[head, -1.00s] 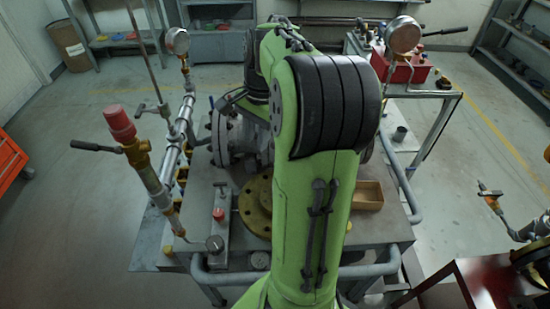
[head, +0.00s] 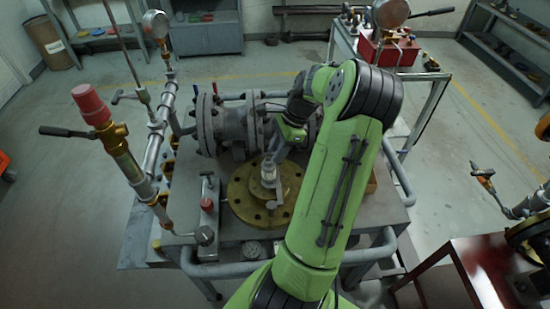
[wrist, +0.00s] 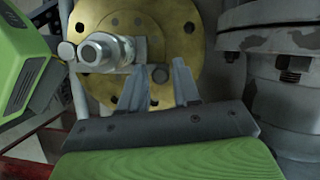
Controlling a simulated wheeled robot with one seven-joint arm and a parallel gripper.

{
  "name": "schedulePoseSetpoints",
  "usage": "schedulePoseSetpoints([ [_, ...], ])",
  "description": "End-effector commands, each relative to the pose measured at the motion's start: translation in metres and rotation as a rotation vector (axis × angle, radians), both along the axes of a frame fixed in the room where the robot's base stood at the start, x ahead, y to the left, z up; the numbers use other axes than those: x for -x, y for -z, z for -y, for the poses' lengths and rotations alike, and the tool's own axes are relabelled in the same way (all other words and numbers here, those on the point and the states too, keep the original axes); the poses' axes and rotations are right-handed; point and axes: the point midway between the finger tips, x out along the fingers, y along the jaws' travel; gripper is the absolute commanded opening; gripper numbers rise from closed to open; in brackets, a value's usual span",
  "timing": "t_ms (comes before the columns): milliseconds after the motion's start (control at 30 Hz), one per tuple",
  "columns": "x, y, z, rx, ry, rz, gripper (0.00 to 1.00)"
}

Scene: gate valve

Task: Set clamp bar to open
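A brass round flange (head: 243,207) with bolt holes lies on the workbench, and it also shows in the wrist view (wrist: 178,20). A silver threaded stud with nuts (wrist: 100,50) stands at its middle. A short grey bar, which looks like the clamp bar (head: 277,194), runs from the stud over the flange's face. In the wrist view the bar is partly hidden behind the stud and a finger. My gripper (wrist: 163,66) is open, its two fingers apart in front of the flange, right of the stud. I cannot tell whether a finger touches the bar.
A grey flanged valve body (head: 228,128) lies behind the flange. A pipe with a red-capped fitting (head: 92,103) and a lever rises at the left. A small block with a red knob (head: 207,204) sits left of the flange. A red toolbox (head: 388,52) stands at the back.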

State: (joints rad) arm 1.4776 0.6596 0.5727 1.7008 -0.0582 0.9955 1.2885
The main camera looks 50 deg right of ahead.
Motion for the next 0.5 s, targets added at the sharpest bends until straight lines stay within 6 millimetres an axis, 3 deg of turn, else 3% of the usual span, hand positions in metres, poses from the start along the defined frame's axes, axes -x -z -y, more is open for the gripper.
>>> schedulePoseSetpoints([
  [100,-0.0031,0.0132,-0.0044,0.0,-0.001,-0.001,0.32],
  [367,-0.004,0.0147,-0.0053,0.001,-0.001,0.0,0.32],
  [500,-0.0039,0.0145,-0.0051,0.001,-0.001,0.0,0.15],
])
